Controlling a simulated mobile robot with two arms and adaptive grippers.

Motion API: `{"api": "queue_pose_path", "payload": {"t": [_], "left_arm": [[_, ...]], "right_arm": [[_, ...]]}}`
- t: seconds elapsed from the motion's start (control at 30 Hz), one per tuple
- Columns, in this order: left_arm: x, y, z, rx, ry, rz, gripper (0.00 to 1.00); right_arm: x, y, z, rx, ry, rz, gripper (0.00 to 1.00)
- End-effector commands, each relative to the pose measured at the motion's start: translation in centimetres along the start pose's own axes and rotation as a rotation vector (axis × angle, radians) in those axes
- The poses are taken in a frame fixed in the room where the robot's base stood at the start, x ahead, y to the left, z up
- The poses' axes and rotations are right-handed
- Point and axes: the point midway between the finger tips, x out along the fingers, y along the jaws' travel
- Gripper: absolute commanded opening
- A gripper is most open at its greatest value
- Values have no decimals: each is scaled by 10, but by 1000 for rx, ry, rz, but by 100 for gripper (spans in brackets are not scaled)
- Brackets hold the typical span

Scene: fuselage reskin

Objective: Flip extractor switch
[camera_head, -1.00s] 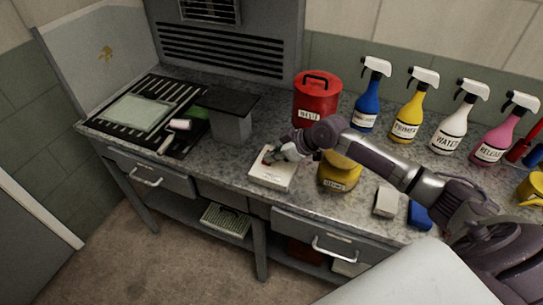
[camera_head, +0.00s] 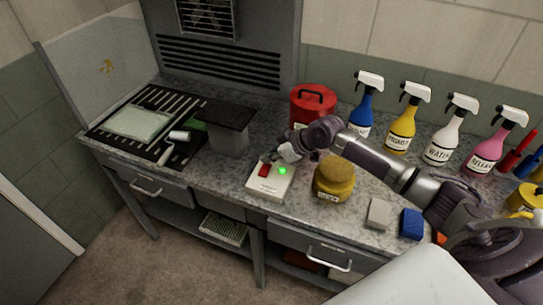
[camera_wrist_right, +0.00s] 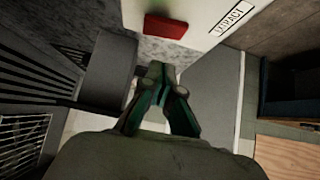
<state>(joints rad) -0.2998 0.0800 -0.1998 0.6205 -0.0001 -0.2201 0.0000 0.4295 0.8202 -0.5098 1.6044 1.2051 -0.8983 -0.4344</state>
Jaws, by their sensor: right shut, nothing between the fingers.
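The extractor switch box (camera_head: 268,190) is a pale box on the bench top, with a red switch (camera_head: 264,170) and a lit green lamp (camera_head: 283,171). My right gripper (camera_head: 276,157) is shut and empty, just behind the box's back edge and close to the red switch. The right wrist view shows the red switch (camera_wrist_right: 166,26) and the box's label reading "EXTRACT" (camera_wrist_right: 230,17). The shut fingertips (camera_wrist_right: 157,72) appear apart from the switch there. My left gripper is not in view.
A yellow jar (camera_head: 333,180) stands right of the box, under my right forearm. A red waste can (camera_head: 312,105) stands behind. A grey block with a dark top (camera_head: 228,130) is to the left. Several spray bottles (camera_head: 403,118) line the back right.

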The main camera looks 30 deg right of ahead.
Motion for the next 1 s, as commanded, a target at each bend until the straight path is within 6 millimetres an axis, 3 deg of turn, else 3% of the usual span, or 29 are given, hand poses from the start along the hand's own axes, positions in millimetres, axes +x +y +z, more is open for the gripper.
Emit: {"api": "queue_pose_path", "payload": {"t": [0.5, 0.7, 1.0], "left_arm": [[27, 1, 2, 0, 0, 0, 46], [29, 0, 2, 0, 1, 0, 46], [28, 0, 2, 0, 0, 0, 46]], "right_arm": [[-89, -8, 1, -2, -2, 2, 0], [-100, -10, 0, -1, -1, 0, 0], [-100, -10, -1, -1, 0, 0, 0]]}}
